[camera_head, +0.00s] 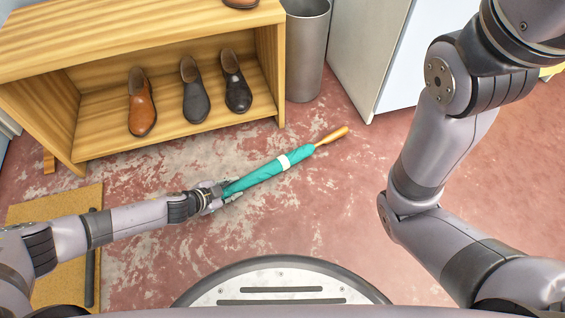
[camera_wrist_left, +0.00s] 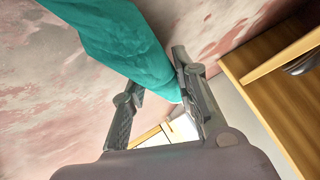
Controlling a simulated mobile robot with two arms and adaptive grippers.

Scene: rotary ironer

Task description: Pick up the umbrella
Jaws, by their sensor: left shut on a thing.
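The umbrella (camera_head: 268,171) is teal and folded, with a white band and a wooden handle pointing up and to the right in the head view. My left gripper (camera_head: 221,194) is shut on its lower-left end, the end away from the handle. In the left wrist view, the teal cloth of the umbrella (camera_wrist_left: 118,42) runs between the fingers of my left gripper (camera_wrist_left: 156,78). I cannot tell whether the umbrella touches the floor or is slightly above it. My right arm shows at the right, but its gripper is out of view.
A wooden shelf (camera_head: 150,22) holds several shoes at the upper left. A grey metal bin (camera_head: 306,55) stands beside it, with a white cabinet (camera_head: 362,50) to the right. A tan mat (camera_head: 50,208) lies at the left. The worn red floor right of the umbrella is clear.

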